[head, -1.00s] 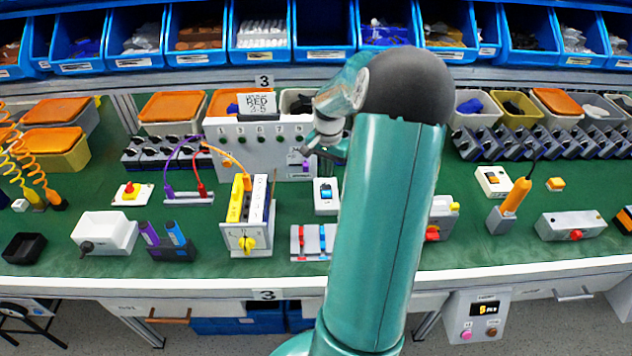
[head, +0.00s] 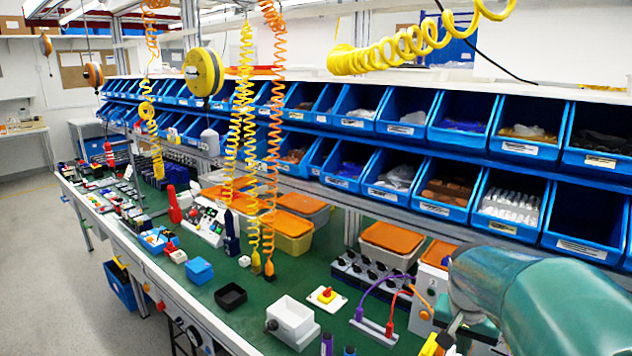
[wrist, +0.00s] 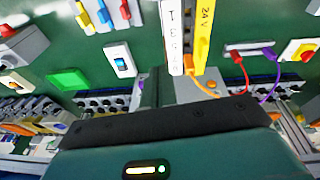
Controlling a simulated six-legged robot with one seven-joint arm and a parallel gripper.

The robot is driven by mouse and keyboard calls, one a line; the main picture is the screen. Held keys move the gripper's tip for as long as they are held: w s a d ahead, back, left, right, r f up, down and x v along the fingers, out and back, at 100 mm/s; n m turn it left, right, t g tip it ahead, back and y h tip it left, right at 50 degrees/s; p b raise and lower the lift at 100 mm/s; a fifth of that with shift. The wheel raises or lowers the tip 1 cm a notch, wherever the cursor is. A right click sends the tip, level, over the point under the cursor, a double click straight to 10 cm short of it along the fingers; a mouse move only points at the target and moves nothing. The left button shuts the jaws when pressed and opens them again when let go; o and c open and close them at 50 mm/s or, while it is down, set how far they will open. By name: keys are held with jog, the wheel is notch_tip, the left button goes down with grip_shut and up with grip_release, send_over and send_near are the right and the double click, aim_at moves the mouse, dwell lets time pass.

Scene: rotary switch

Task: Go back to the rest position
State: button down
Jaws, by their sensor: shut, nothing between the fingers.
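My teal arm reaches in at the lower right of the head view, and my gripper (head: 448,336) is at its tip, small and partly cut off by the frame's lower edge. It looks shut and empty, over the green bench top (head: 285,285). In the wrist view my dark wrist housing fills the lower part.
Blue bins (head: 510,200) line the shelves behind the bench. Coiled hoses (head: 268,130) hang over it at left centre. A white box (head: 292,322), a black tray (head: 230,296) and a red-and-yellow button (head: 326,296) stand on the bench. Open floor (head: 45,260) lies to the left.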

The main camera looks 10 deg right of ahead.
jog(key=s+a+r+n+t+y, duration=0.1)
jog(key=s+a+r+n+t, duration=0.1)
jog(key=a, duration=0.8)
jog(key=s+a+r+n+t+y, duration=0.1)
jog(key=s+a+r+n, duration=0.3)
jog(key=s+a, duration=0.5)
jog(key=a+n+t, duration=0.1)
jog(key=n, duration=0.1)
jog(key=shift+a+n, duration=0.4)
jog(key=shift+d, duration=0.1)
